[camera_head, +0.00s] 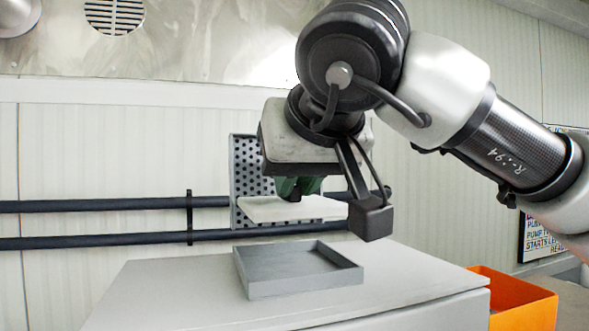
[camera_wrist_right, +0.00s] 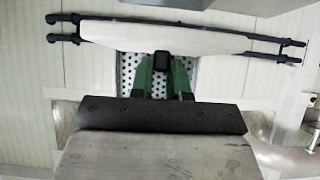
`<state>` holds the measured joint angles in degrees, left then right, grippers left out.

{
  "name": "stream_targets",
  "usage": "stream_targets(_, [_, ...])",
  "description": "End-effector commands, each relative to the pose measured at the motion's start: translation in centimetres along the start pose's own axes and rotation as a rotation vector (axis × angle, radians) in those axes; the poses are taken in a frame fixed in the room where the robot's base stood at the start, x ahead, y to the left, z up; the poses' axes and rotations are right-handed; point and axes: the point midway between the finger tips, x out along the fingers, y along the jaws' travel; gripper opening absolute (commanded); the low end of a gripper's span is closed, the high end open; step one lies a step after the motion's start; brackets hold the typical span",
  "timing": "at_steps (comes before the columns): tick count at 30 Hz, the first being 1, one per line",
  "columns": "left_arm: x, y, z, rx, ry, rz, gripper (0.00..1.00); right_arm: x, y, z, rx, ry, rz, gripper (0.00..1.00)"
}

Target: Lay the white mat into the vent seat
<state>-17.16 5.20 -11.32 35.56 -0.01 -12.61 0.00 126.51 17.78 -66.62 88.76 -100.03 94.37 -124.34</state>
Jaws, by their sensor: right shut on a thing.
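The white mat (camera_head: 272,209) is a flat, thin slab held about level in the air in the head view. It also shows in the wrist view (camera_wrist_right: 165,37) across the top, beyond the fingertips. My right gripper (camera_head: 297,188) has green fingers and is shut on the mat from above; the fingers also show in the wrist view (camera_wrist_right: 163,78) with a small black block between them. A shallow grey square tray with a raised rim (camera_head: 310,284), apparently the vent seat, sits empty on the cabinet top, below and apart from the mat. My left gripper is not in view.
The pale cabinet top (camera_head: 180,291) is clear around the tray. An orange bin (camera_head: 520,302) stands at the right. Behind are a perforated metal panel (camera_head: 246,170) and two dark horizontal pipes (camera_head: 110,204) along the wall.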

Motion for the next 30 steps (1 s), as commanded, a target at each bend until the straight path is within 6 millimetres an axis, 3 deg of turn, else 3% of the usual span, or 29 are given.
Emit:
stream_targets(12, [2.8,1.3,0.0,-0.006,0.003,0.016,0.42,2.4,0.0,3.2,-0.001,0.000,0.000,0.00])
stream_targets(30, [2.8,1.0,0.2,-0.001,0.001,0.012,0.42,2.5,0.0,3.4,0.000,0.000,0.000,0.00])
